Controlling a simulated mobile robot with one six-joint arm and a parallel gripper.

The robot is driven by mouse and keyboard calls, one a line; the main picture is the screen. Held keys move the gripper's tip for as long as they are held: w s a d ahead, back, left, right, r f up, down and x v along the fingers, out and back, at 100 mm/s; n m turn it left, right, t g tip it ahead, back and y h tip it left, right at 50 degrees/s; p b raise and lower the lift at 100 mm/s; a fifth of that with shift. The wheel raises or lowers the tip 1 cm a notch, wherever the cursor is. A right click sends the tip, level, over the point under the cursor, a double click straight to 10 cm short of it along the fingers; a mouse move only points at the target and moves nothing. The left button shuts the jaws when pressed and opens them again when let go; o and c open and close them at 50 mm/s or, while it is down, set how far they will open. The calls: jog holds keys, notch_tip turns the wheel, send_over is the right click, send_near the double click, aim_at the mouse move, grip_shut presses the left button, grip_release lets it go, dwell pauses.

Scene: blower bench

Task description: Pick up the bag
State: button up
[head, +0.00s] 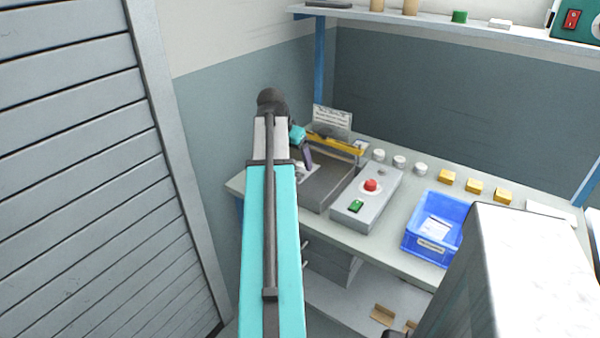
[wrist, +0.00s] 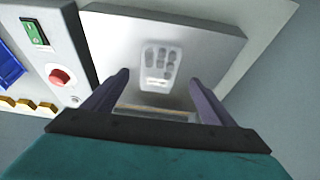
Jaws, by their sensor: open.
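In the wrist view a small clear bag (wrist: 158,66) with several grey round pieces in it and a white label lies flat on the grey metal plate (wrist: 105,35). My gripper (wrist: 160,78) is open, with its two purple fingers apart and the bag between and beyond their tips. I cannot tell the exact gap between the fingertips and the bag. In the head view my gripper (head: 306,157) hangs over the left part of the grey machine (head: 325,187), and my arm hides much of that area. The bag is mostly hidden there.
A control box (head: 366,200) with a red button and green switch stands right of the plate. A blue bin (head: 412,243) with a white item inside is further right. White and yellow pieces line the bench behind. A yellow bar (head: 335,145) crosses the machine's back.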

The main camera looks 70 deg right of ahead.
aim_at(299, 170)
jog(key=shift+p+x, duration=0.5)
jog(key=shift+x, duration=2.1)
jog(key=shift+s, duration=0.1)
jog(key=shift+c, duration=0.3)
jog(key=c, duration=1.2)
jog(key=shift+r, duration=0.1)
